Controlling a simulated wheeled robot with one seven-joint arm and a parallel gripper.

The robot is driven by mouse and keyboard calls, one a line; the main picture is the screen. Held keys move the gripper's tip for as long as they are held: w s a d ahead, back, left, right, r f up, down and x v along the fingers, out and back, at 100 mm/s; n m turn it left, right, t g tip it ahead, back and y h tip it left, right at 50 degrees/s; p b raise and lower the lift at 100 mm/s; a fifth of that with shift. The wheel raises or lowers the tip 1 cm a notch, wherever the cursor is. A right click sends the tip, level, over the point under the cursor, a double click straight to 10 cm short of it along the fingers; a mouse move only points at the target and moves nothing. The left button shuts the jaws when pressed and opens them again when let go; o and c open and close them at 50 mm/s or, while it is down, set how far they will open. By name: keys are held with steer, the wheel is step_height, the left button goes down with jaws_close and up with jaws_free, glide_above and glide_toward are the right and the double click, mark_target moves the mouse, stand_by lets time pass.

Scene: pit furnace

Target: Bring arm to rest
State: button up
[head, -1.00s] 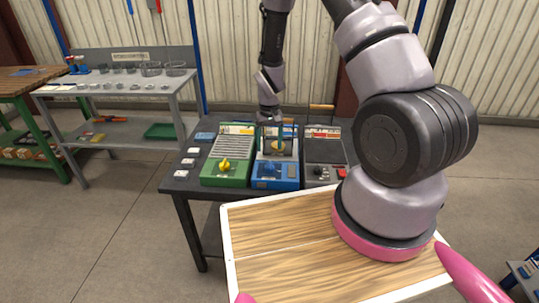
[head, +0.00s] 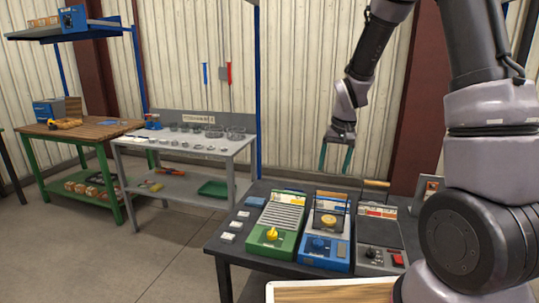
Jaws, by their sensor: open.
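My gripper (head: 336,158) shows in the head view above the back of the dark table (head: 228,257). It points down with its two teal fingers apart and nothing between them. It hangs in the air over the blue device (head: 326,263), clear of it. My arm rises from the right side of the picture, and part of it runs out of the top of the view.
A green device (head: 270,238) and a dark grey device (head: 380,240) flank the blue one. A grey bench (head: 185,150) with glass dishes and a green-legged workbench (head: 80,135) stand to the left. Floor between is clear.

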steer(key=s+d+r+m+t, duration=0.1)
steer(key=s+r, duration=0.4)
steer(key=r, duration=0.3)
steer(key=s+d+r+t, duration=0.2)
steer(key=s+r, duration=0.2)
steer(key=r, duration=0.5)
steer(key=s+r+t, duration=0.1)
steer(key=s+r, duration=0.2)
steer(key=s, duration=0.3)
steer(key=s+r+m+t+y, duration=0.1)
steer(key=s+r, duration=0.3)
steer(key=s, duration=0.2)
steer(key=shift+s+d+r, duration=0.15)
steer(key=shift+s+d, duration=0.25)
